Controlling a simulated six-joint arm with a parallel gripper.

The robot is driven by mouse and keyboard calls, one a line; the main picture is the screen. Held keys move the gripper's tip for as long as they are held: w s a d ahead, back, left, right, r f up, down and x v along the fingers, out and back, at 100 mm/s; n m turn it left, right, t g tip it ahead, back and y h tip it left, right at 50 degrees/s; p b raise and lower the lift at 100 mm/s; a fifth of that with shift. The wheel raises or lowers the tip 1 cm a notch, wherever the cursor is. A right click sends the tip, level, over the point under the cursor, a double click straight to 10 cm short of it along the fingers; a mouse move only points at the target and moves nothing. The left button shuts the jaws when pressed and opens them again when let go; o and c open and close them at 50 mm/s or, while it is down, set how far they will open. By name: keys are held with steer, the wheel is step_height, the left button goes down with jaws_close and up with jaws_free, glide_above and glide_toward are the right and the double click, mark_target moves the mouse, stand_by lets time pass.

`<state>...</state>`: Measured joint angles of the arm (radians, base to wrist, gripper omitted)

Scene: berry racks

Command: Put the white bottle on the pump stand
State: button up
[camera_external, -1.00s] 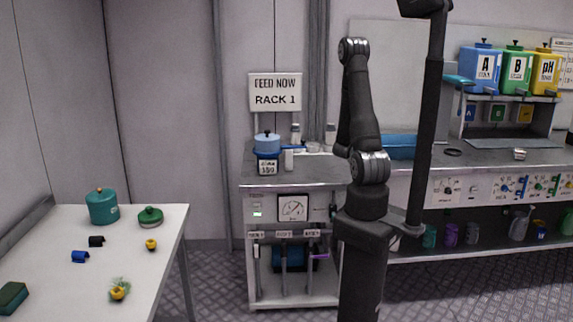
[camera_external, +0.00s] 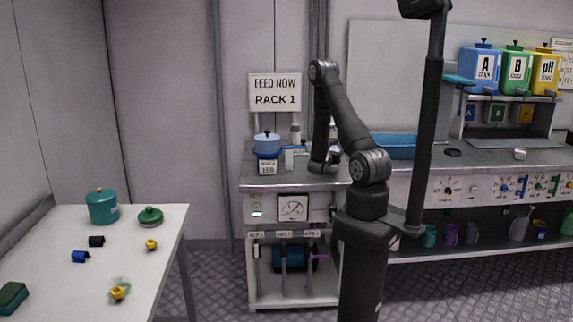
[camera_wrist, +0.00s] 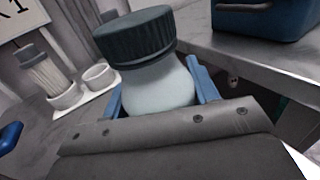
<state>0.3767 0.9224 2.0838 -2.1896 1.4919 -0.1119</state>
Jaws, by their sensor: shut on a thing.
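A white bottle (camera_wrist: 160,85) with a dark ribbed cap fills the middle of the wrist view. My gripper (camera_wrist: 158,95) is shut on it, with a blue jaw on each side of its body. The bottle's lower part is hidden behind the gripper housing. In the external view my gripper (camera_external: 320,164) is low over the right part of the pump stand (camera_external: 290,180), below the RACK 1 sign. The bottle is not clear there, and I cannot tell whether its base touches the stand top.
On the stand are a blue labelled container (camera_external: 267,165) with a light-blue lidded pot on it, a small white block (camera_external: 289,160) and white cups (camera_wrist: 98,74). A blue crate (camera_wrist: 260,22) sits on the right-hand bench. A white table (camera_external: 60,225) stands at left.

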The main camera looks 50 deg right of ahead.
steer(key=shift+f, duration=0.6)
steer(key=shift+r, duration=0.2)
steer(key=shift+r, duration=0.85)
steer(key=r, duration=0.1)
steer(key=s+r, duration=0.1)
steer(key=shift+s+d+r, duration=0.1)
steer(key=shift+d+r, duration=0.15)
steer(key=shift+r, duration=0.1)
steer(key=s+d+r, duration=0.3)
steer(key=s+r, duration=0.3)
steer(key=s, duration=0.4)
glide_above(334, 168)
steer(key=w+d, duration=0.3)
steer(key=d, duration=0.1)
steer(key=f, duration=0.7)
steer(key=shift+s, duration=0.25)
step_height(334, 168, down, 4)
steer(key=shift+w+a+r, duration=0.1)
steer(key=shift+w+r, duration=0.05)
steer(key=shift+v, duration=1.15)
steer(key=shift+a+f, duration=0.2)
steer(key=shift+a, duration=0.4)
